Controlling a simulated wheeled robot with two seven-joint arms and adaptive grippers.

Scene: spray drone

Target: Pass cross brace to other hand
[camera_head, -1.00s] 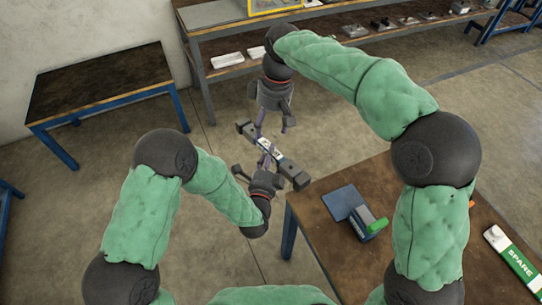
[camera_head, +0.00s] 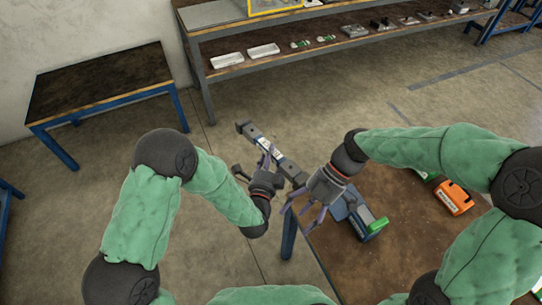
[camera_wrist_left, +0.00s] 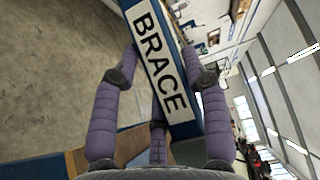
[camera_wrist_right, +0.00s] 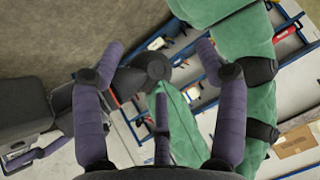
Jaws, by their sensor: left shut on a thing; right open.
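A brown table (camera_head: 380,265) is at lower right, under my right arm. It carries a blue device with a green handle (camera_head: 377,226) and an orange item (camera_head: 453,198). A shelf (camera_head: 300,55) with small parts stands behind; an empty dark table (camera_head: 100,82) stands left.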

